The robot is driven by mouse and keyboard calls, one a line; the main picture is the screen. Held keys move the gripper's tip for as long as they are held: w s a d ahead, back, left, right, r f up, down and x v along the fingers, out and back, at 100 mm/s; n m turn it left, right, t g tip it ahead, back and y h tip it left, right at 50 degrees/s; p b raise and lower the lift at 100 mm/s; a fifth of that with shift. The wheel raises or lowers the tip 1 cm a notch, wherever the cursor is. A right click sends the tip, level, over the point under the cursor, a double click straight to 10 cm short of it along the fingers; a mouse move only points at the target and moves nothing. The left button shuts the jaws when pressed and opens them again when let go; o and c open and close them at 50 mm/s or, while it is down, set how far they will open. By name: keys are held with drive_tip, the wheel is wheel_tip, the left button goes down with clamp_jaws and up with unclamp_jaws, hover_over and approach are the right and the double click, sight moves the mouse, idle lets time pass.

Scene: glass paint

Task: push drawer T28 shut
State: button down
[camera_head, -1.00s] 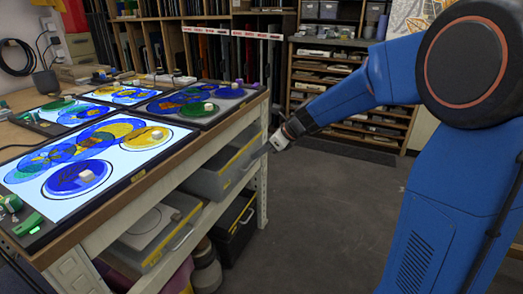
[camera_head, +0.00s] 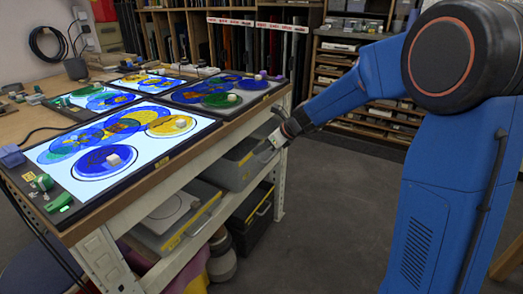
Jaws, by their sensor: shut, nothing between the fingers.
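Under the light table, a grey drawer (camera_head: 232,172) with a yellow strip sits on the upper right of the shelf. A second grey drawer (camera_head: 160,232) with a yellow strip and pale handle is at the lower left. I cannot read a T28 label on either. My gripper (camera_head: 274,143) is at the end of the blue arm, by the table's right end, close to the front of the upper grey drawer. It looks small and shut, with nothing held. I cannot tell whether it touches the drawer.
The table (camera_head: 190,152) carries lit panels with coloured glass discs. A black case (camera_head: 250,218) stands below the upper drawer, near a pale table leg (camera_head: 280,185). Shelves (camera_head: 350,60) line the back. Dark floor (camera_head: 330,220) is clear to the right.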

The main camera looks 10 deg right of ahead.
drive_tip(key=w+a, duration=0.2)
drive_tip(key=a, duration=0.1)
drive_tip(key=shift+w+a+r, duration=0.1)
drive_tip(key=shift+w+a, duration=0.05)
drive_tip(key=shift+w, duration=0.05)
idle(0.3)
